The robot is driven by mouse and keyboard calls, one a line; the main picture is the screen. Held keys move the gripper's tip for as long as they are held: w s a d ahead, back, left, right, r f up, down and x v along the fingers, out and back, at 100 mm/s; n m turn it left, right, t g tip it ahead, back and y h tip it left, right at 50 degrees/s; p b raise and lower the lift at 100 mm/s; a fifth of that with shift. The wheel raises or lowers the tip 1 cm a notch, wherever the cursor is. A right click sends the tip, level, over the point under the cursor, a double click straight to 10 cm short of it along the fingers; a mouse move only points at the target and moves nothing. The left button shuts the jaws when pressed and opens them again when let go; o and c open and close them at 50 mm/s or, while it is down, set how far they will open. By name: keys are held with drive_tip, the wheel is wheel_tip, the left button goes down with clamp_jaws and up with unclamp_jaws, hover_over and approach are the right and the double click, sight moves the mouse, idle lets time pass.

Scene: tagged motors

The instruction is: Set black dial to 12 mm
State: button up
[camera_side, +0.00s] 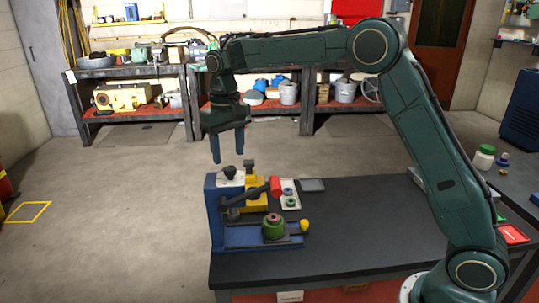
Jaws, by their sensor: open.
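A black dial (230,172) sits on top of the upright left end of a blue machine (214,208) at the table's left edge. Any scale or marks on the dial are too small to read. My gripper (228,157) points down just above the dial in this view. Its two blue-grey fingers are apart with nothing between them. I cannot tell how far the fingertips are from the dial in depth, but I see a small gap and no contact.
A black arm with a red grip (275,186) slants over the machine, near a yellow block (254,198). A green round part (273,227) and yellow knob (304,226) are at the machine's front. A white plate (289,197) lies behind.

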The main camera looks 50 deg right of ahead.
sight(232, 169)
wheel_tip(232, 169, up, 10)
idle(0.5)
idle(0.3)
drive_tip(key=s+d+r+t, duration=0.1)
drive_tip(key=s+r, duration=0.1)
drive_tip(key=s, duration=0.7)
drive_tip(key=s+d+r+t, duration=0.2)
drive_tip(key=s, duration=0.6)
drive_tip(key=s+f+t, duration=0.1)
drive_tip(key=s+f, duration=0.4)
drive_tip(key=s, duration=0.4)
drive_tip(key=s+f+n+t, duration=0.1)
drive_tip(key=s+f, duration=0.3)
drive_tip(key=s, duration=0.4)
drive_tip(key=shift+s+d+f+n+t, duration=0.3)
drive_tip(key=shift+s+d+f, duration=0.05)
drive_tip(key=shift+s+d, duration=0.1)
